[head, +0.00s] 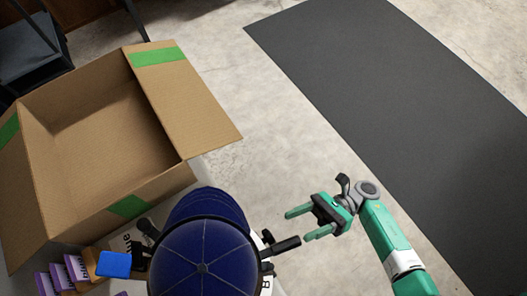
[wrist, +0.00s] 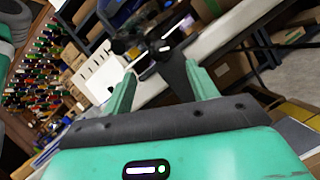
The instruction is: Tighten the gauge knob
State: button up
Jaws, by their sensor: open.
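I cannot make out the gauge knob for certain in either view. My gripper (head: 305,223) is open and empty in the head view, its green fingers pointing left above the concrete floor. A black rod-like handle (head: 285,245) sticks out beside a dark blue rounded object (head: 203,258), just lower left of the fingertips and apart from them. In the wrist view my gripper (wrist: 160,88) shows its two fingers spread. Dark, blurred parts (wrist: 128,38) lie beyond them, too unclear to name.
An open cardboard box (head: 95,125) with green tape is at the left. A blue block (head: 115,264) and purple boxes (head: 60,277) sit at lower left. A dark mat (head: 400,95) lies on the floor. The wrist view shows a thread-spool wall (wrist: 45,75).

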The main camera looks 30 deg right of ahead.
aim_at(269, 238)
jog(key=x, duration=0.7)
jog(key=shift+a, duration=0.2)
jog(key=c, duration=1)
jog(key=shift+m, duration=0.4)
jog(key=m+t+h, duration=0.1)
jog(key=m, duration=0.1)
jog(key=m+t+p, duration=0.1)
jog(key=m, duration=0.2)
jog(key=shift+s+r+h+p, duration=0.15)
jog(key=shift+r+h+p, duration=0.15)
jog(key=shift+h, duration=0.1)
jog(key=shift+m+t+h+p, duration=0.55)
jog(key=shift+m+p, duration=0.2)
jog(key=shift+m, duration=1.15)
jog(key=o, duration=1)
jog(key=shift+s, duration=0.1)
